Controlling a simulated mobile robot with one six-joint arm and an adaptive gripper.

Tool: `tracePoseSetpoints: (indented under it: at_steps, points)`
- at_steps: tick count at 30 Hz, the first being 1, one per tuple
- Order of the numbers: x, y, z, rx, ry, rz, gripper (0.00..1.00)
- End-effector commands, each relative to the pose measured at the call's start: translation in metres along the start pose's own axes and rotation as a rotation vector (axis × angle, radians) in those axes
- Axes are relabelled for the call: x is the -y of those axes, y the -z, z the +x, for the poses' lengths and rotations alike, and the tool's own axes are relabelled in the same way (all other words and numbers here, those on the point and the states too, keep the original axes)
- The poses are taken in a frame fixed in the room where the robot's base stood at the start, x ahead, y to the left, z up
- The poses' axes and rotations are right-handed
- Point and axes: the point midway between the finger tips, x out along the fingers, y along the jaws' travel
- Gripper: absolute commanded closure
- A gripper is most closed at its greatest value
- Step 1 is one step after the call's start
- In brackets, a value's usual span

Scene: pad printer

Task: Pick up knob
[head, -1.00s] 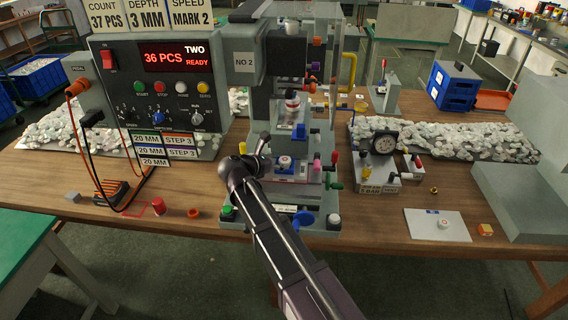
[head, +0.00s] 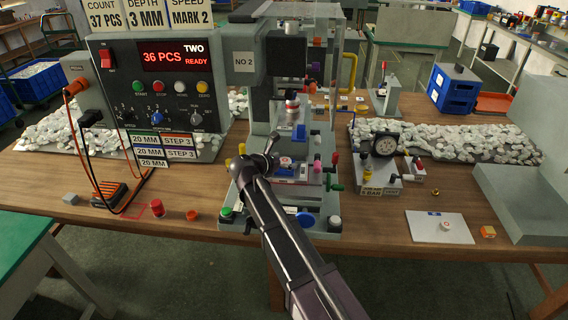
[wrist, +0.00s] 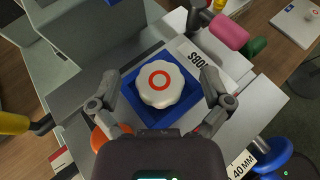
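A white scalloped knob with a red ring on top (wrist: 159,84) sits in a square blue holder (wrist: 130,91) on the grey printer bed. In the head view this knob (head: 285,161) is just right of my gripper (head: 272,152). In the wrist view my gripper (wrist: 159,80) is open, with one finger on each side of the knob and visible gaps between. Its fingers are apart from the knob in that view; their height above it is hard to tell. A similar white piece (head: 445,226) lies on a pale plate at the right.
The printer column (head: 262,85) rises behind the bed. A pink handle (wrist: 229,31) and a green one (wrist: 254,46) stick out beside it. A yellow-tipped lever (wrist: 14,123) is at left. A dial gauge block (head: 383,147) stands to the right.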

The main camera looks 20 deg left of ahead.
Motion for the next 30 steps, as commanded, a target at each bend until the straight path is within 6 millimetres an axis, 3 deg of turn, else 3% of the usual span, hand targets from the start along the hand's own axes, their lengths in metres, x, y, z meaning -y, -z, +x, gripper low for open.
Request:
tracePoseSetpoints:
  at_steps: [1,6,7,11,12,30]
  points:
    - [0.0,0.0,0.0,0.0,0.0,0.0,0.19]
    - [0.0,0.0,0.0,0.0,0.0,0.0,0.65]
    - [0.0,0.0,0.0,0.0,0.0,0.0,0.67]
    - [0.0,0.0,0.0,0.0,0.0,0.0,0.68]
    - [0.0,0.0,0.0,0.0,0.0,0.0,0.72]
    - [0.0,-0.013,-0.006,0.0,-0.001,0.0,0.73]
